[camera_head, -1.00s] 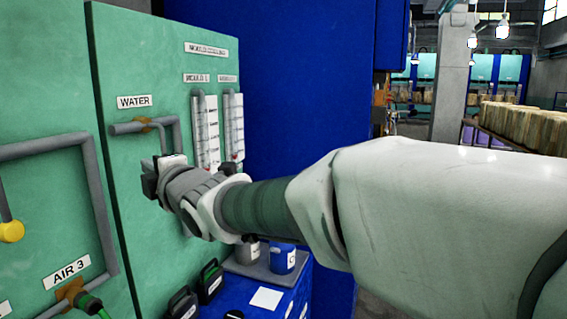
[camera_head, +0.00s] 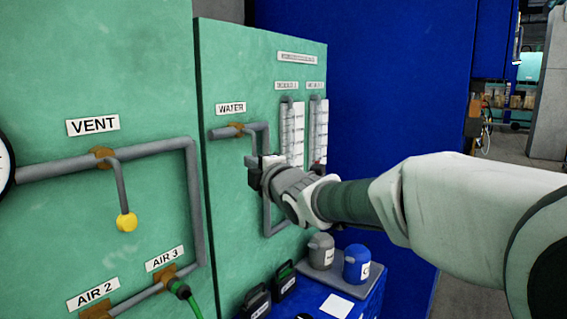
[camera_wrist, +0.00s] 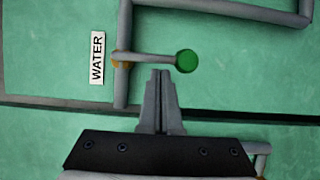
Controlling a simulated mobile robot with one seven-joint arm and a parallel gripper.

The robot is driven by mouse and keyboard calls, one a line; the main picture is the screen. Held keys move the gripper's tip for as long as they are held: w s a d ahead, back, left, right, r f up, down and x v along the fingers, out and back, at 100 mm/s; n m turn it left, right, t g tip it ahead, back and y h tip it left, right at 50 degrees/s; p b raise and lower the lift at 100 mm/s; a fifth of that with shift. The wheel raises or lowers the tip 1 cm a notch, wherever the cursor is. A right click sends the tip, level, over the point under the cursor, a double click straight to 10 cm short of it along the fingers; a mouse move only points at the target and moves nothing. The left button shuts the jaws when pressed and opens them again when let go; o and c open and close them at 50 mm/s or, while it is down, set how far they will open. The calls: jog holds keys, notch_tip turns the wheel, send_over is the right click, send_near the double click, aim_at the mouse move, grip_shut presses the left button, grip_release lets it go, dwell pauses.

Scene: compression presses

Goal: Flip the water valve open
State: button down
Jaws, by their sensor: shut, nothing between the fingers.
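The WATER valve has a grey lever (camera_wrist: 148,57) with a round green knob (camera_wrist: 187,61), fixed at a brown mount on a grey pipe. In the wrist view the lever lies across the pipe, pointing right. The WATER label (camera_wrist: 97,58) is beside it. In the head view the valve's pipe (camera_head: 222,132) and brown mount show, but I cannot make out the knob near my gripper. My gripper (camera_wrist: 161,73) is shut and empty. Its fingertips appear just below the lever in the wrist view, near the knob; I cannot tell whether they touch it. My gripper (camera_head: 257,167) also shows in the head view.
A VENT pipe with a yellow-knobbed lever (camera_head: 126,221) is on the left panel. Flow gauges (camera_head: 298,135) stand right of the valve. Below are a grey canister (camera_head: 320,250) and a blue canister (camera_head: 356,264) on a tray. A green hose joins at AIR 3.

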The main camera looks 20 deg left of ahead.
jog(key=shift+f, duration=0.1)
jog(key=shift+w+b, duration=0.1)
jog(key=shift+b, duration=0.7)
jog(key=shift+w+d+f+n+b, duration=0.2)
jog(key=shift+n+b, duration=0.4)
jog(key=shift+b, duration=0.45)
